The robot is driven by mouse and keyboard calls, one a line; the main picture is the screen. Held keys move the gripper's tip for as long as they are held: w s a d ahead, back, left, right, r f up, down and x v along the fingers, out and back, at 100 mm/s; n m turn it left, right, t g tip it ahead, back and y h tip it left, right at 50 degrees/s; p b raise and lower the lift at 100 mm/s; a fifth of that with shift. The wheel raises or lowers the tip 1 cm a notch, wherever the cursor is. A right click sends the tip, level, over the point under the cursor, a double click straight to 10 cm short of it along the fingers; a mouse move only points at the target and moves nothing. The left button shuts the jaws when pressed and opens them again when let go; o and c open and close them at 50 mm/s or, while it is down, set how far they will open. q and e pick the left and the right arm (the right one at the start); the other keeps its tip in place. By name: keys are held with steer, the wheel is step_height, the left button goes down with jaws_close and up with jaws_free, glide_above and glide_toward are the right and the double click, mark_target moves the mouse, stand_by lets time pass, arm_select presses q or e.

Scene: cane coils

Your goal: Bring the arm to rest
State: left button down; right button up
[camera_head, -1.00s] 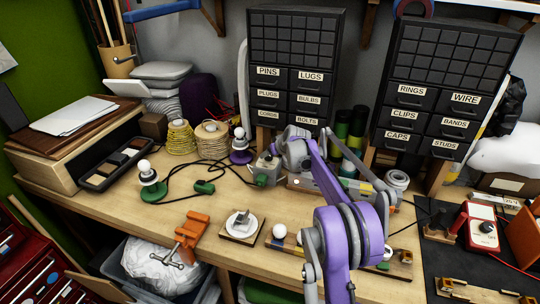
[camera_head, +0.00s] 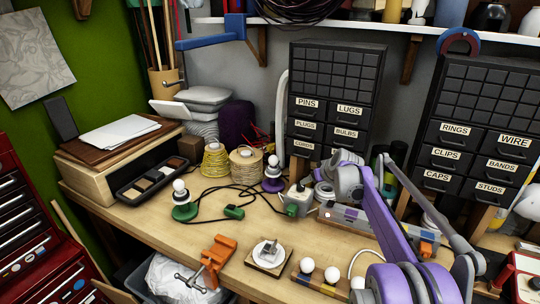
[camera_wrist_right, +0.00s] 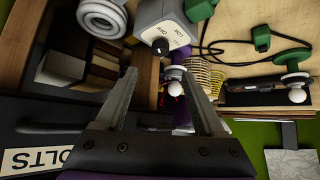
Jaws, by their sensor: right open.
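My right arm (camera_head: 385,215), purple and grey, reaches from the lower right of the head view across the bench toward the foot of the middle drawer cabinet. My right gripper (camera_wrist_right: 160,78) shows in the wrist view with its two grey fingers wide apart. Nothing is held between them. The grey switch box (camera_wrist_right: 168,20) with a black knob lies beyond the fingertips, and it also shows in the head view (camera_head: 298,203). A bulb on a purple base (camera_wrist_right: 174,86) shows between the fingers, farther off. In the head view the fingers are hard to make out behind the arm. My left gripper is not in view.
Drawer cabinets (camera_head: 332,85) stand along the back. Twine spools (camera_head: 246,168), a green-based bulb (camera_head: 182,196) and looping black cable crowd the middle. An orange clamp (camera_head: 215,255) grips the front edge. A clearer strip of bench (camera_head: 150,228) lies at left front.

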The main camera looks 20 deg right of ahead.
steer(key=s+a+f+g+y, duration=0.1)
steer(key=s+a+g, duration=0.1)
steer(key=s+a, duration=1.7)
steer(key=s+a+f, duration=0.4)
steer(key=s+f, duration=0.1)
steer(key=s, duration=0.4)
steer(key=s+a+f+g, duration=0.1)
steer(key=s+a+f, duration=0.3)
steer(key=s, duration=0.6)
steer(key=shift+f+n, duration=0.4)
steer(key=shift+f, duration=0.55)
